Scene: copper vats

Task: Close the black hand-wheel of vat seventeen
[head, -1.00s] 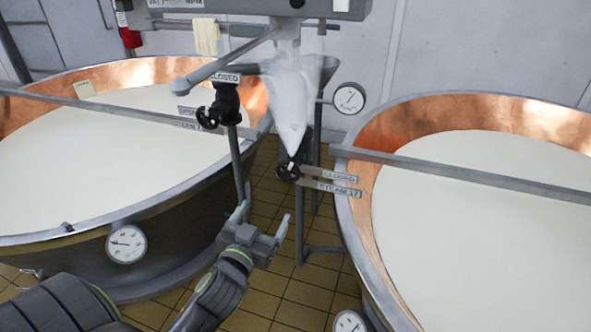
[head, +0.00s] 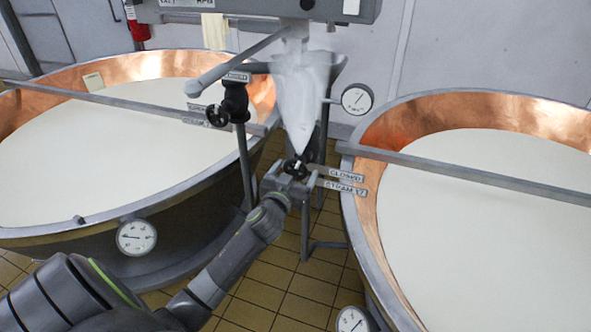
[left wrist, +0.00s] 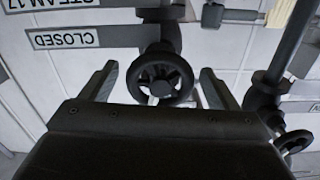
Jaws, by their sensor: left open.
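The black hand-wheel (head: 296,168) of vat seventeen sits low between the two vats, beside plates reading CLOSED (head: 346,174) and STEAM 17 (head: 346,189). A white plume (head: 303,100) rises just above it. My left gripper (head: 291,177) is open in front of the wheel and partly covers it. In the left wrist view the spoked wheel (left wrist: 160,82) shows between the two open fingers (left wrist: 156,86), with a gap on each side; I cannot tell how deep it sits. The plates appear upside down there. My right gripper is not in view.
Copper vats full of white liquid stand left (head: 30,200) and right (head: 430,240). A second black hand-wheel (head: 217,115) is on the left vat's pipe and shows in the left wrist view (left wrist: 293,142). A round gauge (head: 357,98) and a grey overhead box (head: 260,10) are near.

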